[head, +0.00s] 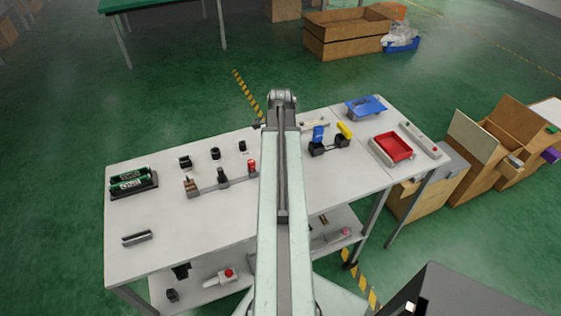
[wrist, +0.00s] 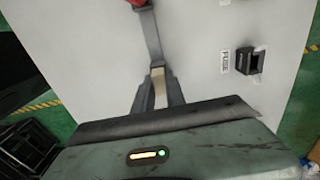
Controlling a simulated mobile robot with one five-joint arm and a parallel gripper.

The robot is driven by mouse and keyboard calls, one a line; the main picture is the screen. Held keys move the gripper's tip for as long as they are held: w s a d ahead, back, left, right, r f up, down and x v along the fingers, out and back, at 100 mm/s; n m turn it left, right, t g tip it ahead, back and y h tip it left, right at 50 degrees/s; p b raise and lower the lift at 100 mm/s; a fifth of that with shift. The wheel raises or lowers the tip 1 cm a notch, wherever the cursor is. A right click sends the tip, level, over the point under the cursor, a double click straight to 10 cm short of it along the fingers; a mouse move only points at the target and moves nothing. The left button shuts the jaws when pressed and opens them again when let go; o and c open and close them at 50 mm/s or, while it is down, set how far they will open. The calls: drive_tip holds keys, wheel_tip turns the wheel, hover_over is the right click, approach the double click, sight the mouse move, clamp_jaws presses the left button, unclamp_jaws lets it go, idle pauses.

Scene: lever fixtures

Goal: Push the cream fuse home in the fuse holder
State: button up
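My gripper (wrist: 157,86) shows in the wrist view with its two dark fingers on either side of the cream fuse (wrist: 158,73). The fingers look shut on it, and the fuse's upper end sticks out between their tips. The black fuse holder (wrist: 249,61) stands on the white tabletop to the right of the gripper, apart from the fuse. It has a dark opening and a white FUSE label (wrist: 225,61) on its left. In the head view my own arm hides the gripper and fuse, and I cannot pick out the holder there.
A grey bar fixture (wrist: 150,38) with a red part at its end lies beyond the fingertips. In the head view, lever fixtures with a red knob (head: 251,165) stand left of my arm. Blue and yellow levers (head: 331,137) and a red tray (head: 391,148) are at right.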

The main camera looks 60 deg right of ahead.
clamp_jaws()
wheel_tip(320, 180, up, 10)
drive_tip(key=p, duration=0.9)
drive_tip(key=shift+f, duration=0.25)
drive_tip(key=shift+p, duration=0.3)
drive_tip(key=shift+s, duration=0.15)
